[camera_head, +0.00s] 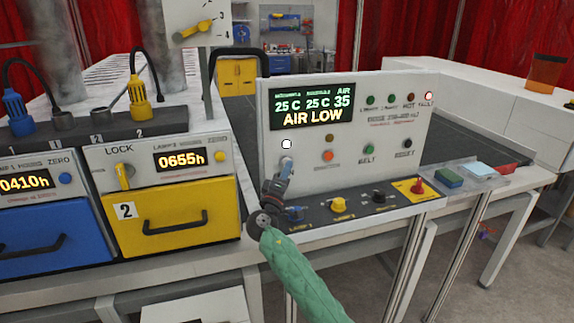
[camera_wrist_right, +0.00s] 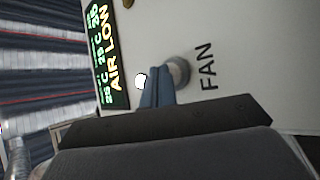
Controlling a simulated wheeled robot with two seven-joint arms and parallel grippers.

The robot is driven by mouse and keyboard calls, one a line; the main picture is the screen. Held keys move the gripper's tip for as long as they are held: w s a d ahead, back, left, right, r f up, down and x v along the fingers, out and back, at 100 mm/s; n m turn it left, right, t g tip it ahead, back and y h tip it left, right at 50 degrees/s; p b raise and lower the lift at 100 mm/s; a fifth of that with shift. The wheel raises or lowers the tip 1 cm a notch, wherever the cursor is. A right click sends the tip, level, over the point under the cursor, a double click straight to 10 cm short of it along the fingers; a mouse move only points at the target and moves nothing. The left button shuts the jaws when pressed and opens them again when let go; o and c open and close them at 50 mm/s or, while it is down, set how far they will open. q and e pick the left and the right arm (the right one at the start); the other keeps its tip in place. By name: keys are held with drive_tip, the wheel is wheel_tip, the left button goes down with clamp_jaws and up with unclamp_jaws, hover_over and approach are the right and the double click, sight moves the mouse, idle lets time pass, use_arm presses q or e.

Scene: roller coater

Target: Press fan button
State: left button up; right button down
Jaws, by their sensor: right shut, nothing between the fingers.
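The fan button (camera_wrist_right: 181,71) is a grey round knob on the white control panel (camera_head: 390,132), beside the printed word FAN in the right wrist view. A lit white lamp (camera_wrist_right: 140,81) is beside it; in the head view this lamp (camera_head: 286,144) shows just above my gripper tips. My right gripper (camera_head: 286,168) is shut and empty, its bluish fingertips (camera_wrist_right: 157,88) at the button and partly covering it. I cannot tell whether they touch or press it. My left gripper is not in view.
The panel display (camera_head: 312,107) reads AIR LOW. Below are a yellow knob (camera_head: 339,205), a black knob (camera_head: 379,197) and a red emergency button (camera_head: 419,187). Yellow (camera_head: 171,221) and blue (camera_head: 45,241) drawers stand left. Small blocks (camera_head: 449,178) lie on a tray at right.

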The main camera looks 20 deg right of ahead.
drive_tip(key=shift+w, duration=0.25)
idle(0.4)
drive_tip(key=shift+s+b, duration=0.15)
drive_tip(key=shift+b, duration=0.2)
drive_tip(key=shift+s, duration=0.7)
drive_tip(key=s+b, duration=0.1)
drive_tip(key=s, duration=0.4)
drive_tip(key=shift+d, duration=0.1)
idle(0.8)
